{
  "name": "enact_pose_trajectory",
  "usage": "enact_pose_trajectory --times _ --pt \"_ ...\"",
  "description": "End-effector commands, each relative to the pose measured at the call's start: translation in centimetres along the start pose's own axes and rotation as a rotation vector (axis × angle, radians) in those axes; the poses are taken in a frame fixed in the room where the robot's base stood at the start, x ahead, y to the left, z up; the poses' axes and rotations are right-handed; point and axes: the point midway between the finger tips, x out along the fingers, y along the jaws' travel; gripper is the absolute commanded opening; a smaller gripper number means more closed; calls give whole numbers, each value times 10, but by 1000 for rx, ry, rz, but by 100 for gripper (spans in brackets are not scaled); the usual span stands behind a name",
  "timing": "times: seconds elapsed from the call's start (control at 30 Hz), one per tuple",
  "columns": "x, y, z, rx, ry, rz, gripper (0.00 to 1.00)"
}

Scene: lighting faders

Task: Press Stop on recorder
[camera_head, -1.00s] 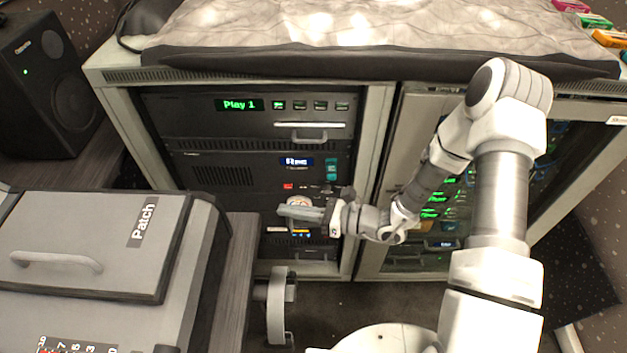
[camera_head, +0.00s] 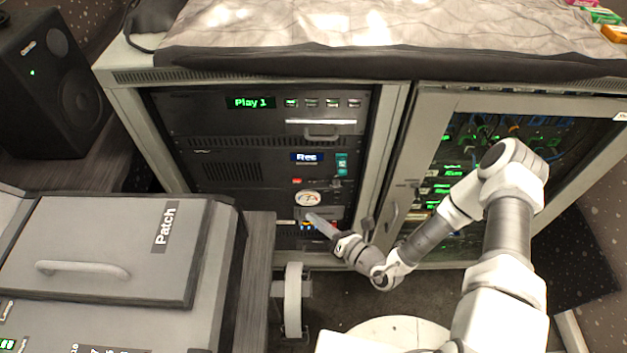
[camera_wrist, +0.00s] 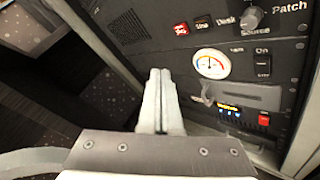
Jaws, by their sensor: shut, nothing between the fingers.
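The rack unit with a blue "Rec" display (camera_head: 306,157) stands in the left bay of the cabinet. Teal buttons (camera_head: 342,163) sit right of the display. A Stop label is too small to read. Above it, another unit shows a green "Play 1" display (camera_head: 250,103) with a row of small buttons (camera_head: 322,103). My gripper (camera_head: 312,219) is shut and empty, low in front of the rack, just below a round white dial (camera_head: 308,198). In the wrist view my shut fingers (camera_wrist: 160,78) point up, left of the dial (camera_wrist: 211,64) and apart from the panel.
A red button (camera_wrist: 181,29) and a source knob (camera_wrist: 251,17) are above the dial. A grey Patch case (camera_head: 100,250) fills the lower left. A speaker (camera_head: 55,85) stands at far left. The right bay's door (camera_head: 412,150) frames lit equipment.

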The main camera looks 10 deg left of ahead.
Motion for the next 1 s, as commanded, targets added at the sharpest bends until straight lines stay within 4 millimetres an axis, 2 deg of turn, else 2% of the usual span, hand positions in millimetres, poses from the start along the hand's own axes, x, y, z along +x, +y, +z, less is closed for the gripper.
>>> enact_pose_trajectory --times 0.27,0.7,1.0 --pt "7 -6 4 -5 -1 2 0" --pt "48 -36 35 -4 0 1 0" --pt "61 -44 44 -2 1 2 0"
